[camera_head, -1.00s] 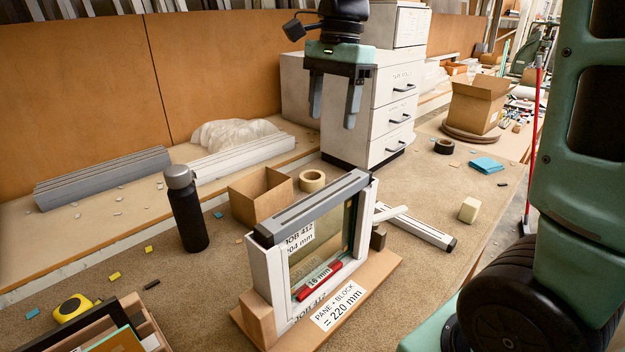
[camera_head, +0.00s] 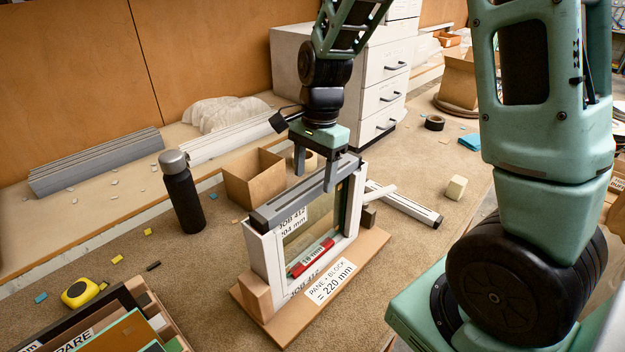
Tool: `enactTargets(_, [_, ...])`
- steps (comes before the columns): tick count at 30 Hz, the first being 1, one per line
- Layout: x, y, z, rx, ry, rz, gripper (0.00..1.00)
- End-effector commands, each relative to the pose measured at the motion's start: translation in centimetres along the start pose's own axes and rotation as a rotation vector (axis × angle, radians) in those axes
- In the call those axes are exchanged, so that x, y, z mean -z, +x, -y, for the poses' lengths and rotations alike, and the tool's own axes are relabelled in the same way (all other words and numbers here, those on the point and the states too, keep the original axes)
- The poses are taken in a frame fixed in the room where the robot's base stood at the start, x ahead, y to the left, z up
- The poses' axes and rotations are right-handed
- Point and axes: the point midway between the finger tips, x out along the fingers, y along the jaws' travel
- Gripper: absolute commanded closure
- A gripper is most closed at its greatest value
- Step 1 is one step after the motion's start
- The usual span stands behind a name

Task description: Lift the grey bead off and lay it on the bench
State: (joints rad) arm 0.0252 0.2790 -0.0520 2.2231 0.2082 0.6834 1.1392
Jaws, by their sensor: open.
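The grey bead (camera_head: 278,210) is a long dark grey bar with darker ends, lying along the top of a white upright frame (camera_head: 262,256). The frame holds a glass pane (camera_head: 300,240) and stands on a wooden base (camera_head: 362,253). My gripper (camera_head: 314,183) is open and points down over the bead, near its middle. One finger shows behind the bead and one in front of it, at about the bead's height. I cannot tell whether either finger touches it. The bench (camera_head: 215,290) has a brown speckled top.
A red block (camera_head: 312,258) sits at the frame's bottom. A cardboard box (camera_head: 252,180) and black bottle (camera_head: 182,195) stand behind left. A wooden crate (camera_head: 150,300) and yellow tape measure (camera_head: 79,292) are front left. White profiles (camera_head: 405,207) lie right. Bare bench lies left of the base.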

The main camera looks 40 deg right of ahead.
Motion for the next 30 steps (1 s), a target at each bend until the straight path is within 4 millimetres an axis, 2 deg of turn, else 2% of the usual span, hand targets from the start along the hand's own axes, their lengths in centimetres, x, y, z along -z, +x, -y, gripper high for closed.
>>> enactTargets(6, [0.0, 1.9, 0.0, 0.0, -0.001, 0.001, 0.38])
enactTargets(12, [0.0, 2.0, 0.0, 0.001, -0.001, 0.0, 0.38])
enactTargets(13, [0.0, 2.0, 0.0, 0.001, -0.001, 0.0, 0.41])
enactTargets(18, [0.0, 2.0, 0.0, 0.001, -0.001, 0.0, 0.88])
enactTargets(26, [0.0, 1.9, 0.1, 0.002, -0.001, 0.0, 0.9])
enactTargets(30, [-0.1, 1.1, 0.2, 0.006, -0.003, -0.001, 0.9])
